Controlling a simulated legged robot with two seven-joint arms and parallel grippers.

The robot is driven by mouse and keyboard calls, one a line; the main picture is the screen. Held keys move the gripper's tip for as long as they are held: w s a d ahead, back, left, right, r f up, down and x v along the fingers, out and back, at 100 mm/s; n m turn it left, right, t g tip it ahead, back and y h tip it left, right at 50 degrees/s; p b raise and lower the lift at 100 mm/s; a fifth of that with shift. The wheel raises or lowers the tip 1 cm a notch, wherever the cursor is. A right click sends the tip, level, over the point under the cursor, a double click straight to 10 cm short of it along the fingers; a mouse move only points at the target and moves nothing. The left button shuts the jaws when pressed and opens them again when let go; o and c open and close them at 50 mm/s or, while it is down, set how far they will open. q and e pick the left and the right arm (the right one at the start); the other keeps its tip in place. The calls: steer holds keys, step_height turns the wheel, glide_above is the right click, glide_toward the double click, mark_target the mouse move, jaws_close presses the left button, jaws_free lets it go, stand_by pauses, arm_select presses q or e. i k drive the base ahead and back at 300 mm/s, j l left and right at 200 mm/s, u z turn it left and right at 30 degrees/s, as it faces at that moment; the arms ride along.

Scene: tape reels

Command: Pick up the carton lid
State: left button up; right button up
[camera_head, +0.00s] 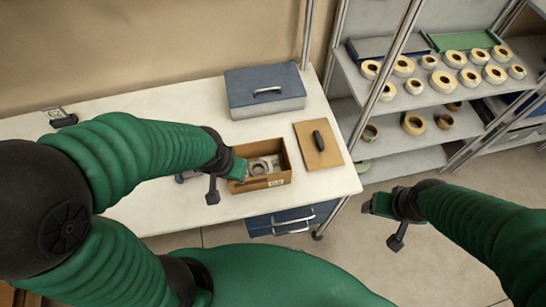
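The carton lid (307,150) is a flat tan-brown panel with a black handle (318,141). It lies on the white table near the right end, just right of the open brown carton (277,181). A round reel (258,168) shows inside the carton. My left gripper (233,172) is at the carton's left side, apart from the lid; its fingertips are partly hidden and their opening is unclear. My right gripper (376,206) hangs over the floor, right of the table's edge, apart from the lid. Its finger opening is too small to make out.
A blue-grey case (264,91) with a handle stands behind the carton. Blue drawers (290,220) sit under the white table (180,98). A metal rack (385,157) at the right holds several tape reels; its upright stands close to the table's right end.

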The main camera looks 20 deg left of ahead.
mark_target(320, 149)
steer(key=i+l+u, duration=0.1)
steer(key=u, duration=0.4)
steer(key=i+l+u, duration=0.2)
steer(key=u, duration=0.3)
steer(key=i+l+u, duration=0.15)
steer(key=u, duration=0.35)
steer(key=l, duration=0.1)
